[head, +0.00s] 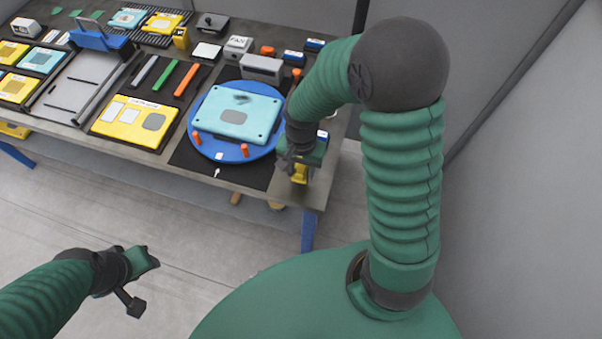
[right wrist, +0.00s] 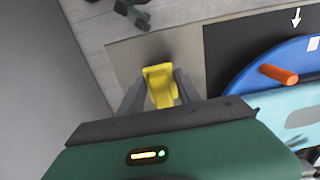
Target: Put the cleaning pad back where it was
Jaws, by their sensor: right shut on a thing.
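My right gripper (head: 298,168) is shut on a yellow block-like thing (right wrist: 160,84), which I take to be the cleaning pad. In the right wrist view it sits between the two dark fingers. In the head view the yellow pad (head: 300,174) shows below the gripper, over the bare right front corner of the table. I cannot tell whether it touches the tabletop. The gripper's body hides part of it. My left gripper (head: 146,281) is open and empty, low in front of the table and away from everything on it.
A blue round turntable (head: 203,143) holds a teal plate (head: 235,115) with a dark smudge, beside orange pegs (head: 245,150). It stands on a black mat (head: 252,178). A grey block (head: 262,67) and small boxes stand behind. A yellow tray (head: 130,120) lies left. The table (head: 312,190) ends just right.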

